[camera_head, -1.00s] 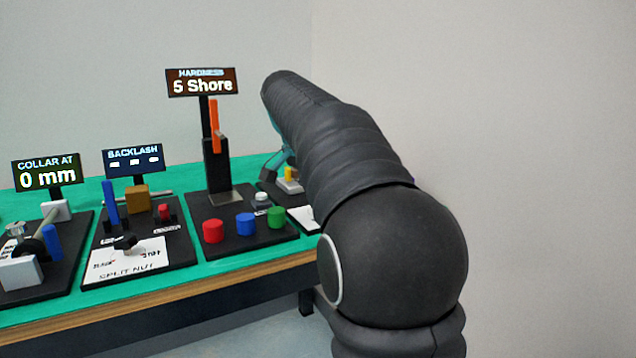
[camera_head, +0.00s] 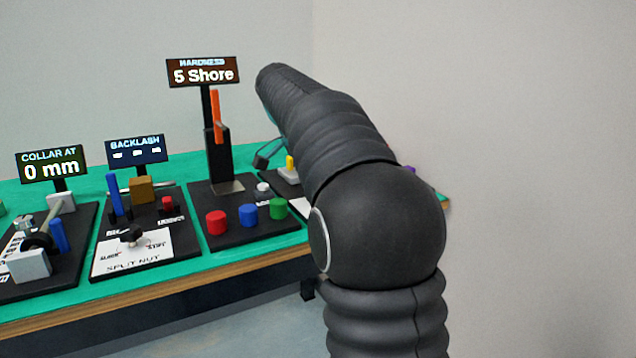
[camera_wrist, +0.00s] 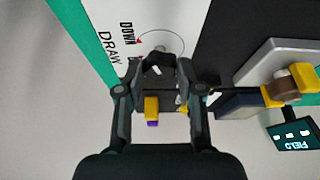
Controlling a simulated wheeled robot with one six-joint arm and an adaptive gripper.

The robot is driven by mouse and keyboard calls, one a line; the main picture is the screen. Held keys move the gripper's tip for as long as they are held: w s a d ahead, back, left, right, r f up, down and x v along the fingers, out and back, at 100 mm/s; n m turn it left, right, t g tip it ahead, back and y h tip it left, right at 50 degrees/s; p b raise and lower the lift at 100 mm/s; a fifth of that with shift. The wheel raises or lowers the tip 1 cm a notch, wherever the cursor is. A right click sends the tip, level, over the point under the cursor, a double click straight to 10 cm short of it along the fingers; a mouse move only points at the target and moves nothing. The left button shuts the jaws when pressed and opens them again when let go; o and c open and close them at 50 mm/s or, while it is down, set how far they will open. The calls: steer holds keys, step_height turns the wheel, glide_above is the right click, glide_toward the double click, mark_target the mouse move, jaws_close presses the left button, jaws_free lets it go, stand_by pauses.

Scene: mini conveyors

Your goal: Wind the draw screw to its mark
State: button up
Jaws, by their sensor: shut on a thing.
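The draw screw's black knob (camera_wrist: 158,62) is in the upper middle of the wrist view, over a white plate (camera_wrist: 112,15) printed DOWN and DRAW. A thin circle and a small red mark lie around it. My gripper (camera_wrist: 158,75) has a finger on either side of the knob and is shut on it. The fingers partly cover the plate, and the knob's pointing direction is hard to read. In the head view my arm hides the gripper and the knob.
A FIELD display (camera_wrist: 292,135) and a grey block with yellow and brown parts (camera_wrist: 282,85) stand right of the gripper. In the head view, the hardness stand (camera_head: 217,150), split nut panel (camera_head: 145,250) and collar display (camera_head: 50,165) stand left of my arm.

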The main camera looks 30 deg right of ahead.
steer(key=o, duration=1.2)
steer(key=shift+c, duration=0.2)
steer(key=v, duration=1.2)
steer(key=s+a+f+n+t+y, duration=0.1)
steer(key=s+a+f+n, duration=0.2)
steer(key=s+f, duration=0.6)
steer(key=s+a+f+n+t+y, duration=0.2)
steer(key=s+a+f+n, duration=0.2)
steer(key=s+f+n, duration=0.4)
steer(key=s+a+f+n+t+y, duration=0.1)
steer(key=s+a+f+n, duration=0.3)
steer(key=s+f, duration=0.6)
steer(key=shift+s+n+t+y, duration=0.3)
steer(key=shift+n+t, duration=0.3)
steer(key=shift+n, duration=0.4)
